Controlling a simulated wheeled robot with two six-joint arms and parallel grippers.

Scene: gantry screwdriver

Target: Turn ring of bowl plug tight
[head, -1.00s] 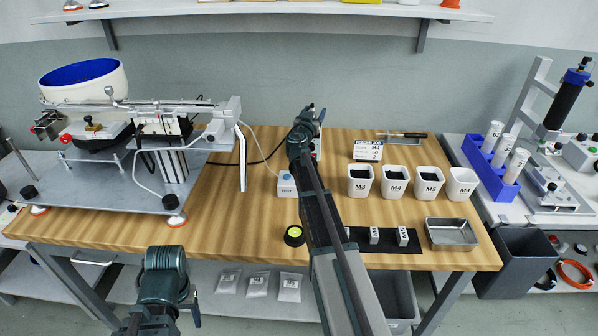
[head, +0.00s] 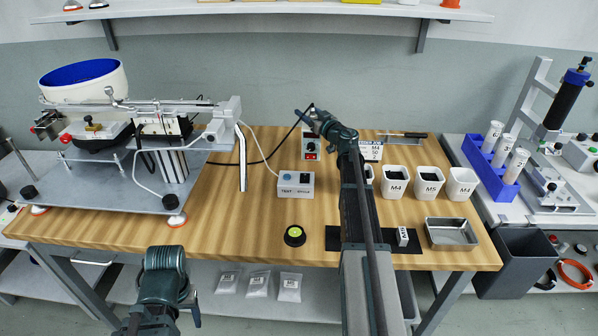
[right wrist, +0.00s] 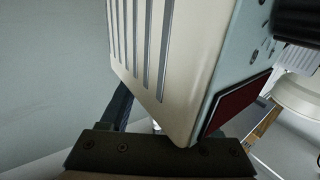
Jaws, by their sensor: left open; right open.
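The bowl feeder (head: 85,93), white with a blue inside, stands at the left in the head view. A black cable (head: 284,143) runs behind the control box (head: 312,149) with its red switch. The plug and its ring cannot be made out. My right gripper (head: 304,116) is open at the top rear of that box, pointing left. In the right wrist view a pale vented casing (right wrist: 165,65) fills the middle, close to the dark gripper body; no ring shows clearly between the fingers. My left gripper (head: 163,318) is open and empty in front of the table.
A small test box (head: 296,186) and a round black-and-yellow item (head: 294,236) lie left of my right arm. Labelled cups (head: 428,184) and a metal tray (head: 452,234) stand to its right. Bare wood lies at the table's middle left.

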